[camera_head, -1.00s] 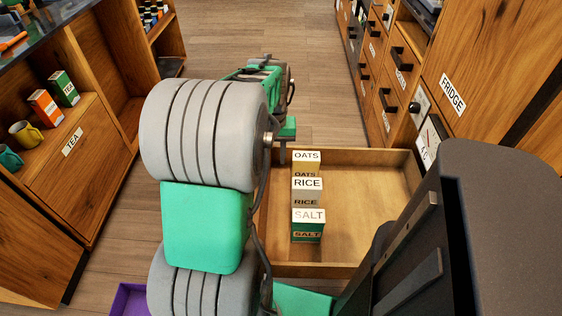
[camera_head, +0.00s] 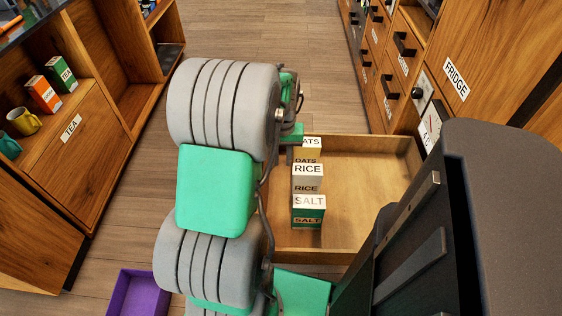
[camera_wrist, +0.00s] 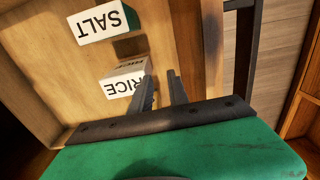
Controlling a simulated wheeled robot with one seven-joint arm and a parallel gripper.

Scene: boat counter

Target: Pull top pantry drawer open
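The pantry drawer (camera_head: 370,190) stands pulled out, its wooden inside showing. In it stand a SALT box (camera_head: 309,211), a RICE box (camera_head: 308,179) and an OATS box (camera_head: 312,150) in a row near the front. The arm hides the drawer front in the head view. In the wrist view, my gripper (camera_wrist: 161,74) has its two fingers apart with a small gap and nothing visibly held. It is by the RICE box (camera_wrist: 124,80); contact is unclear. The dark drawer handle (camera_wrist: 243,55) is to the right of the fingers, apart from them.
A cabinet with a TEA drawer (camera_head: 72,128), tea boxes and mugs stands at the left. Dark-handled drawers (camera_head: 392,70) and the FRIDGE door (camera_head: 480,60) are at the right. A purple bin (camera_head: 139,294) is at lower left. Floor is free beyond the drawer.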

